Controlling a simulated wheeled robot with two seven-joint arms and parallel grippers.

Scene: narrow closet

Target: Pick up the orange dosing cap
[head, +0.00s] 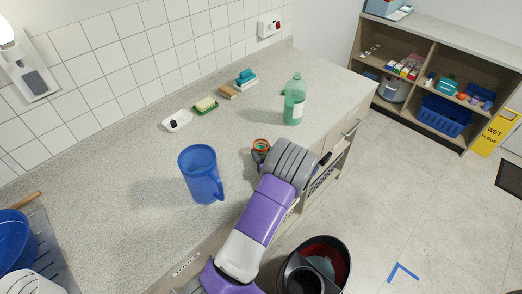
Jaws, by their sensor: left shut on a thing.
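The orange dosing cap (262,144) shows as a small orange ring above the counter, right of the blue pitcher. My left gripper (260,152) is shut on it; the fingers and the grey wrist hide most of its lower part. I cannot tell whether the cap still touches the counter. My right gripper is not in view.
A blue pitcher (201,174) stands left of my left gripper. A green bottle (294,100) stands beyond it. A soap dish (177,121), a sponge (206,105) and blue and brown blocks line the wall. A dark bin (338,258) stands below the counter's front edge.

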